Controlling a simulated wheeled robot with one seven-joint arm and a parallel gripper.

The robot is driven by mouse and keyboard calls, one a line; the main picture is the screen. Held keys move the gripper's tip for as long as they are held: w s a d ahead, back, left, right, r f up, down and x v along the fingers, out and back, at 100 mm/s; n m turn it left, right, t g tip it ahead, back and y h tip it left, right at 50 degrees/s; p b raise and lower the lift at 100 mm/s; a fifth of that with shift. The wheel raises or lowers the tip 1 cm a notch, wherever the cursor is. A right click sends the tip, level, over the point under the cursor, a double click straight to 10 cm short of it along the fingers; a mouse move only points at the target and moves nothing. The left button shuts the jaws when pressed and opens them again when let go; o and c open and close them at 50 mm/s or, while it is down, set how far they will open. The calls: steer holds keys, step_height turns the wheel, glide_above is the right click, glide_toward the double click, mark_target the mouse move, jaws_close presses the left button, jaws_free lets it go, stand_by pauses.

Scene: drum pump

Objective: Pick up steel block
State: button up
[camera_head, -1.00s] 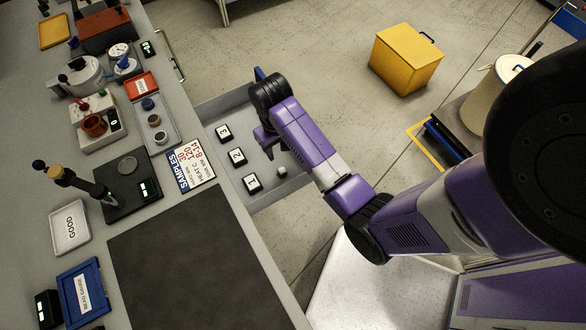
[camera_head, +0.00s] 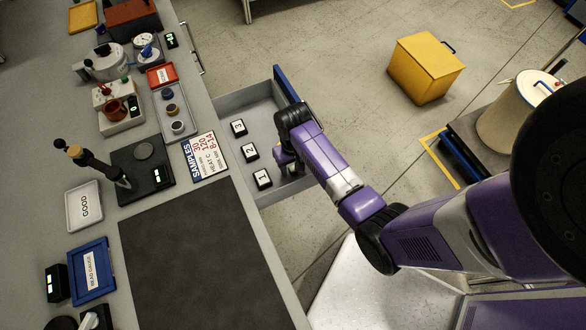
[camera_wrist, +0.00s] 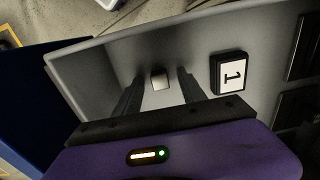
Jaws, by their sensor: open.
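The steel block (camera_wrist: 160,80) is a small bright grey cube on the floor of the open drawer (camera_head: 237,101). In the wrist view it sits between and just beyond the fingertips of my gripper (camera_wrist: 157,77). The fingers are apart and nothing is held. In the head view my gripper (camera_head: 284,160) is down inside the drawer, and my arm hides the block there. I cannot tell how high the fingertips are above the drawer floor.
Black blocks numbered 1 (camera_head: 263,178), 2 (camera_head: 250,151) and 3 (camera_head: 238,127) stand in the drawer, left of my gripper. The drawer's blue front (camera_head: 289,84) and grey side walls are close by. The bench (camera_head: 215,228) lies to the left.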

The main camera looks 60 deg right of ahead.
jaws_close()
steer(key=shift+r, duration=0.1)
